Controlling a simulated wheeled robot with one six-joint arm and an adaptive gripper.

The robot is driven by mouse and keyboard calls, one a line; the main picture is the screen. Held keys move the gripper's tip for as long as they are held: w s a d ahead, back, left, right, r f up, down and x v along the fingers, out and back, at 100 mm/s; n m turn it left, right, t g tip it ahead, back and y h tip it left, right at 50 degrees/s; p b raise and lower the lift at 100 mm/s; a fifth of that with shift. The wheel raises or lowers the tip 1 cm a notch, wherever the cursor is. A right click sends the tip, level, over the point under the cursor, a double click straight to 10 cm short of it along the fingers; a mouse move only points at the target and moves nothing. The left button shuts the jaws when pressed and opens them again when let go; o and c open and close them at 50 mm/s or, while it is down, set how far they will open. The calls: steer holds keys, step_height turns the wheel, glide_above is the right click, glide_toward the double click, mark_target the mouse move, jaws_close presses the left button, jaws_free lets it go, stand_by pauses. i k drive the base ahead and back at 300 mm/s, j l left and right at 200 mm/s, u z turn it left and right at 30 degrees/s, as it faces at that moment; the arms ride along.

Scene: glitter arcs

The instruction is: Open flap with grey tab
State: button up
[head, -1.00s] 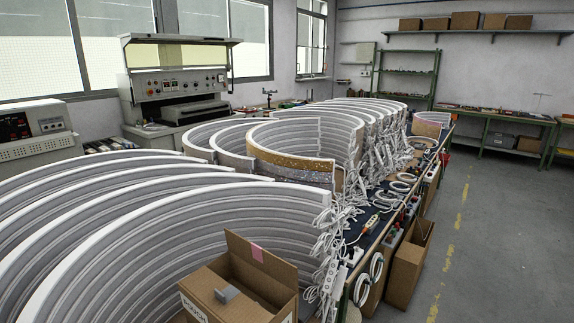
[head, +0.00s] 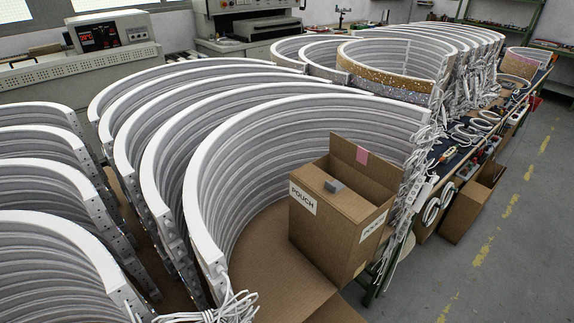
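A brown cardboard box (head: 330,236) with "POUCH" labels stands right of centre in the head view, inside the curve of a white arc. A small grey tab (head: 334,186) sits on the flap on top of the box, which looks lowered. Another flap with a pink tab (head: 362,156) stands raised at the box's back right side. The inside of the box cannot be made out. My gripper is not in view.
Large white ribbed arcs (head: 290,110) stand around the box's left and back. Loose white cables (head: 415,175) hang close to its right. An open carton (head: 470,205) stands farther right. The grey floor (head: 500,265) at right is clear.

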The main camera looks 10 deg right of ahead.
mark_target(353, 207)
steer(key=i+l+u, duration=0.1)
steer(key=l+u, duration=1.55)
steer(key=k+l+u, duration=0.1)
steer(key=l, duration=0.3)
steer(key=k+l, duration=0.15)
steer(key=l, duration=0.25)
steer(key=k+l+u, duration=0.15)
steer(key=l, duration=0.25)
steer(key=k+l, duration=0.1)
steer(key=l, duration=0.25)
steer(key=k+l+u, duration=0.15)
steer(key=l, duration=0.25)
steer(key=k+l, duration=0.2)
steer(key=l, duration=0.15)
steer(key=k+l, duration=0.15)
steer(key=l, duration=0.2)
steer(key=k+l, duration=0.15)
steer(key=l, duration=0.2)
steer(key=k+l, duration=0.1)
steer(key=l, duration=0.25)
steer(key=u, duration=0.05)
